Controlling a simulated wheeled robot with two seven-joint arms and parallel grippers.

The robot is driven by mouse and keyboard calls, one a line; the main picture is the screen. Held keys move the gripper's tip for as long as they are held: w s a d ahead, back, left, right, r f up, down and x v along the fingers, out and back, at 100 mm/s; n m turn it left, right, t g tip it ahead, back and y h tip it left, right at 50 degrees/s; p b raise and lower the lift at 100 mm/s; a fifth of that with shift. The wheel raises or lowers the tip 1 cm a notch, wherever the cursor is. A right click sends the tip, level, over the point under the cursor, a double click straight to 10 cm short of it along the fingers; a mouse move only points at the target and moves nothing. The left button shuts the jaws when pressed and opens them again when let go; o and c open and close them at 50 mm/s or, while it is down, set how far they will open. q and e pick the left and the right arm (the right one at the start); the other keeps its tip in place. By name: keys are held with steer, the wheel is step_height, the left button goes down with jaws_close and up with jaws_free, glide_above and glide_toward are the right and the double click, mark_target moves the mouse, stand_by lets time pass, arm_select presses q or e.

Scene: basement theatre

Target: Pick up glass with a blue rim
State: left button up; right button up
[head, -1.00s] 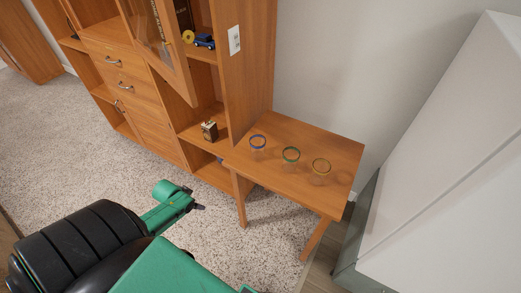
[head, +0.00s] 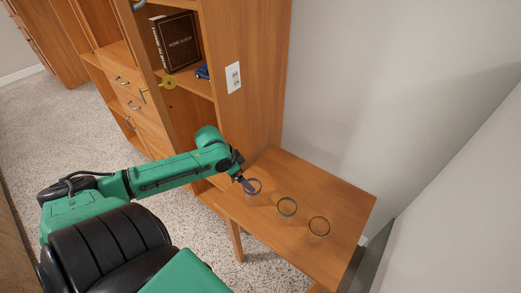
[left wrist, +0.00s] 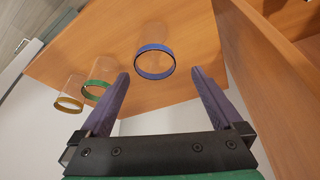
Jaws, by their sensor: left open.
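The glass with a blue rim (head: 253,187) is clear and stands upright on a small wooden table (head: 330,190), at the left end of a row of glasses. In the left wrist view its blue rim (left wrist: 155,62) shows just beyond and between the two fingertips. My left gripper (head: 246,183) is open and empty, and in the head view it overlaps the near left side of that glass. Its dark purple fingers show in the left wrist view (left wrist: 160,76), one to each side. Whether a finger touches the glass I cannot tell. My right gripper is out of view.
A green-rimmed glass (head: 287,207) and a yellow-rimmed glass (head: 319,227) stand to the right on the same table. A wooden cabinet (head: 260,80) rises at the table's left end. A wall is behind.

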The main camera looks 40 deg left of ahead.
arm_select(q)
steer(key=x, duration=0.6)
steer(key=s+x, duration=0.1)
steer(key=x, duration=0.2)
steer(key=shift+s+d+f+b, duration=0.1)
steer(key=shift+f+b, duration=0.1)
steer(key=shift+b, duration=0.15)
steer(key=shift+f, duration=0.35)
steer(key=shift+d+f, duration=0.1)
steer(key=shift+c, duration=1.2)
steer(key=c, duration=1.2)
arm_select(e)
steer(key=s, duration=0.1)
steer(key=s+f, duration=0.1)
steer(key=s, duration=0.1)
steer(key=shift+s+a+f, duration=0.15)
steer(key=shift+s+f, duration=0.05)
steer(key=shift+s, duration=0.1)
